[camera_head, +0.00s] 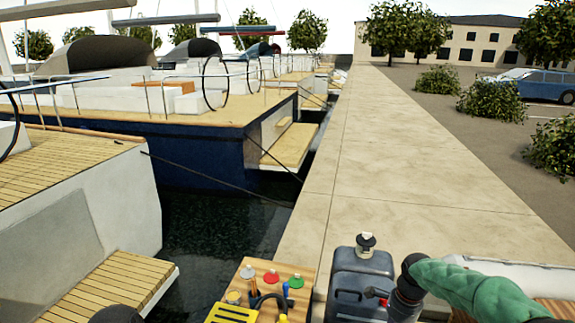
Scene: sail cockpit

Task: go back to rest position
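No fingers of my left or right gripper show in the head view. A dark rounded shape at the bottom edge, left of centre, is cut off, and I cannot tell what it is. At the lower right, a blue-grey canister (358,282) with a black cap stands upright on the quay side. A dark cylinder (405,298) and a green, wrinkled, tube-like thing (470,288) are right beside it. A wooden board (237,284) at the bottom centre carries small items with white, red and green tops and a yellow slatted piece (231,313).
A concrete quay (380,150) runs away, clear, ahead. Dark water (215,235) lies between it and the moored boats at left, including a blue-hulled boat (205,150). A wooden step (115,285) juts out at lower left. A blue car (535,85) and bushes are far right.

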